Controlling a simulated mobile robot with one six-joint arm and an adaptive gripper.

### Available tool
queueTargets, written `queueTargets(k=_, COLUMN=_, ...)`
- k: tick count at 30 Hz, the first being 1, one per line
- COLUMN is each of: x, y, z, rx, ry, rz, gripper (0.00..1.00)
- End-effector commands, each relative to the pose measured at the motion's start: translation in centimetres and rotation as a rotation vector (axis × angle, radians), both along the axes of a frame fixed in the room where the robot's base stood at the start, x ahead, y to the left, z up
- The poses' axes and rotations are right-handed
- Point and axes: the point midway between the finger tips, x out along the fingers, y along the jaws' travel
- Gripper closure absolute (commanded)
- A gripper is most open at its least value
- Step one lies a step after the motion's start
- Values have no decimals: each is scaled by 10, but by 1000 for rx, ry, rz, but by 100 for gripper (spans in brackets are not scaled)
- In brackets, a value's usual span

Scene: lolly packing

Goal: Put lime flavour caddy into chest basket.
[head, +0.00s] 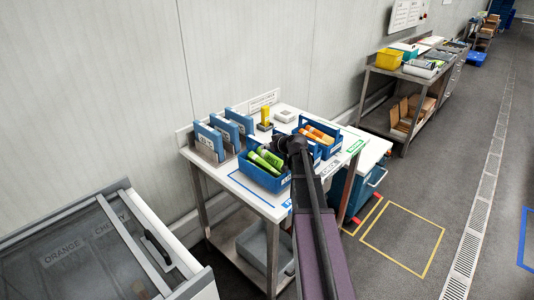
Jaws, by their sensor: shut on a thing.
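The lime caddy (259,180) is a blue open box holding green packs (265,158). It is at the front of the white-topped table, upright. My gripper (285,147) is at the caddy's upper right side, seen from behind, and is shut on the caddy. My arm hides the fingertips and the caddy's right end. Whether the caddy touches the tabletop is unclear. The chest (105,262) stands at the lower left with a framed clear lid. Labels reading ORANGE and CHERRY show through it; a lime label is not visible.
Another blue caddy (331,151) with orange packs stands behind my gripper. Blue-fronted holders (209,143) line the table's left, with a yellow object (265,117) near the back. A blue and white cart (368,185) stands right of the table. Floor at right is clear.

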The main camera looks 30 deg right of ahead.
Motion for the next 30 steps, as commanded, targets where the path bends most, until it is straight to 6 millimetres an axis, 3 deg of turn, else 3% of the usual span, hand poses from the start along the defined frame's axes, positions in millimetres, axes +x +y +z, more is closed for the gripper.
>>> queueTargets(k=10, x=1, y=0, z=0, rx=0, ry=-1, rz=0, gripper=100)
queueTargets(k=17, x=14, y=-6, z=-1, rx=0, ry=-1, rz=0, gripper=100)
queueTargets(k=30, x=12, y=-5, z=-31, rx=1, ry=-1, rz=1, gripper=100)
